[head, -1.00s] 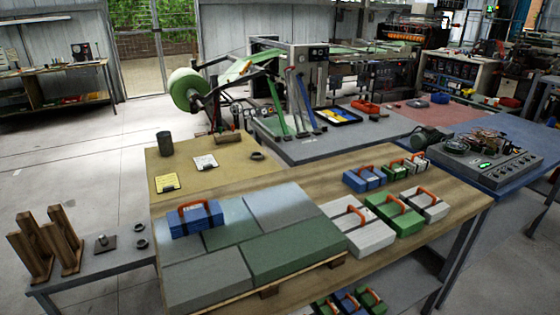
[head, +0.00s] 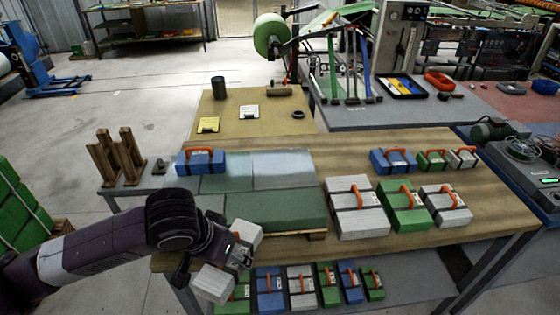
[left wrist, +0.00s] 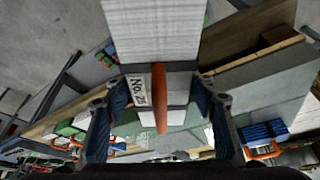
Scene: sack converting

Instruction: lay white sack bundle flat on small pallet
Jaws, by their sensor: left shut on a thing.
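My left gripper (head: 232,250) is in front of the table's near edge in the head view, shut on a white sack bundle (head: 212,284). The arm hides part of the bundle. In the left wrist view the white bundle (left wrist: 155,30) has an orange handle (left wrist: 159,95) between the fingers and a label with "No." on it. The small pallet (head: 312,236) lies on the table, its wooden edge showing under flat grey-green sacks (head: 280,207). My right gripper is not in view.
White (head: 357,222), green (head: 402,217) and other bundles stand on the table (head: 480,225) right of the pallet. Several bundles lie on the shelf below (head: 300,285). Wooden blocks (head: 115,160) stand on a side table at the left. The sacks' upper right surface is clear.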

